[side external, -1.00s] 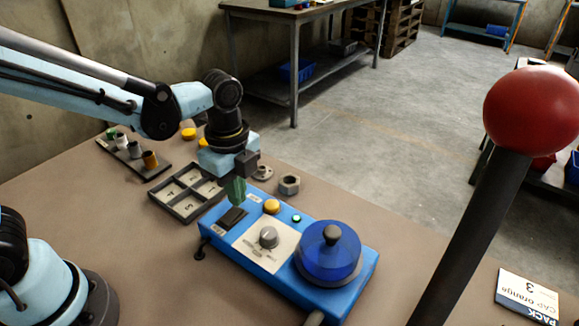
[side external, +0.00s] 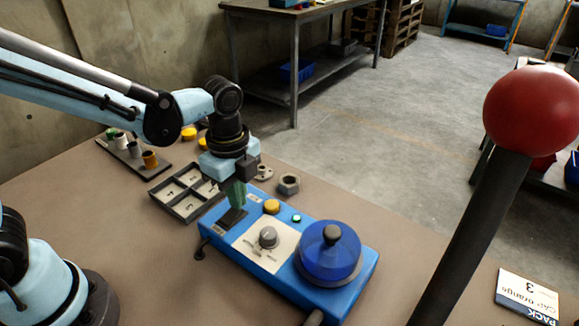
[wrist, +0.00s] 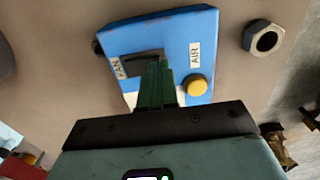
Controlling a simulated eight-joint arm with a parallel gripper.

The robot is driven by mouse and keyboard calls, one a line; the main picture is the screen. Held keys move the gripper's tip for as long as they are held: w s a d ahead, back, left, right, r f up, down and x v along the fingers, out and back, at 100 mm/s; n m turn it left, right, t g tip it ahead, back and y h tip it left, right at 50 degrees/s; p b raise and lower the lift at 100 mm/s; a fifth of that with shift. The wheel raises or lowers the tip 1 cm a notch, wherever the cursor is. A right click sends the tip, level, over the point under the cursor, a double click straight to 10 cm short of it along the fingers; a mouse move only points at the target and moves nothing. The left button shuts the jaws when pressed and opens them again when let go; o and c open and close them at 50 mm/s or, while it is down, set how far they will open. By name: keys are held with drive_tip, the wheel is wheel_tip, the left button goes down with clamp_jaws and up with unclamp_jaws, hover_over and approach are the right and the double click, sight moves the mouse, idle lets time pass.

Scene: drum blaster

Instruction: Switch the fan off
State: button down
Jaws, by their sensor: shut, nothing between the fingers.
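The blue control box (side external: 318,296) stands on the brown table. Its black rocker switch (side external: 232,219) is at the box's left end in the side external view. In the wrist view the switch (wrist: 138,64) is beside the FAN label (wrist: 117,68) and partly hidden by my fingers. My gripper (side external: 236,203) is shut and empty, with its green fingers pointing down at the switch. The fingertips (wrist: 159,64) are over or at the switch; I cannot tell whether they touch it. Which way the rocker is tipped is not clear.
On the box are a yellow button (side external: 271,206) by the AIR label (wrist: 194,52), a grey knob (side external: 268,237) and a blue-lidded drum (side external: 330,258). A hex nut (side external: 289,184) and a compartment tray (side external: 160,198) lie close by. A red ball-topped post (side external: 530,110) stands at right.

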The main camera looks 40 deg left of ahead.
drive_tip(key=shift+f, duration=0.35)
drive_tip(key=shift+r, duration=3.05)
drive_tip(key=shift+s+a+r+n+t, duration=0.15)
drive_tip(key=shift+a+n+t, duration=0.2)
drive_tip(key=shift+n, duration=0.35)
drive_tip(key=s+a+r+n+t, duration=0.1)
drive_tip(key=s+a+n+t, duration=0.2)
drive_tip(key=n, duration=1.3)
drive_tip(key=a+t, duration=0.3)
drive_tip(key=a, duration=0.1)
drive_tip(key=shift+a+r+n, duration=0.3)
drive_tip(key=shift+a, duration=0.1)
